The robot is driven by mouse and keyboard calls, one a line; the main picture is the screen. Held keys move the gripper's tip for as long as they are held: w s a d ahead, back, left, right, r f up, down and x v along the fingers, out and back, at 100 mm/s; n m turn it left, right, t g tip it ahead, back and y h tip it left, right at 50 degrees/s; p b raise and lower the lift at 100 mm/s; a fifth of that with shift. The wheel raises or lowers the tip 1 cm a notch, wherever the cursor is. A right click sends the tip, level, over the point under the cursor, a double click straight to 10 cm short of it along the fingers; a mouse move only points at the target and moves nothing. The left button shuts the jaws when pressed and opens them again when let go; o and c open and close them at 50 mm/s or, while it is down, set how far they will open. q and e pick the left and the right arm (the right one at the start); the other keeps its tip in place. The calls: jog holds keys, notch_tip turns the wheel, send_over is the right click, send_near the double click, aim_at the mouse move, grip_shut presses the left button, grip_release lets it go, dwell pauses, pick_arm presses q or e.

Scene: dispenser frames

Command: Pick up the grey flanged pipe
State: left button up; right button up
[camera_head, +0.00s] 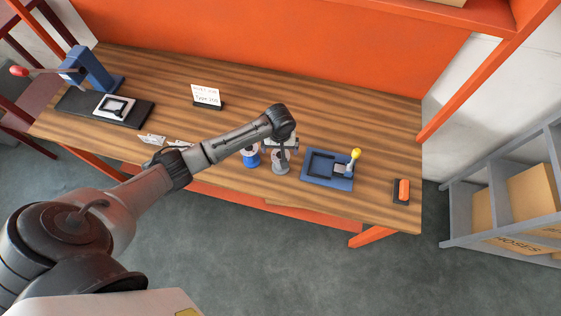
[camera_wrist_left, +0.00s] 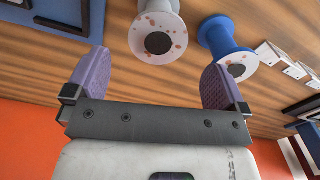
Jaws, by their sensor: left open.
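The grey flanged pipe (camera_head: 281,164) stands on the wooden table, partly covered by my left gripper (camera_head: 281,149) in the head view. In the left wrist view the grey flanged pipe (camera_wrist_left: 157,32), with brownish spots on its flange, lies beyond the fingertips, between their lines. My left gripper (camera_wrist_left: 156,62) is open, with two purple pads apart and nothing between them. A blue flanged pipe (camera_head: 251,157) stands just left of the grey one. It shows right of it in the wrist view (camera_wrist_left: 226,40). My right gripper is out of view.
A blue tray (camera_head: 318,180) with a yellow-knobbed lever (camera_head: 355,155) stands right of the pipes. White cards (camera_head: 152,139) lie to the left. A sign (camera_head: 206,95) stands behind. An orange-and-black item (camera_head: 402,191) sits near the right edge. A blue press (camera_head: 92,70) stands far left.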

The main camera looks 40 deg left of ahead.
aim_at(280, 155)
pick_arm(q)
jog(key=shift+f, duration=1.75)
jog(key=shift+w+f, duration=0.1)
jog(key=shift+f, duration=2.4)
jog(key=c, duration=0.5)
jog(key=shift+r, duration=0.1)
jog(key=c, duration=0.8)
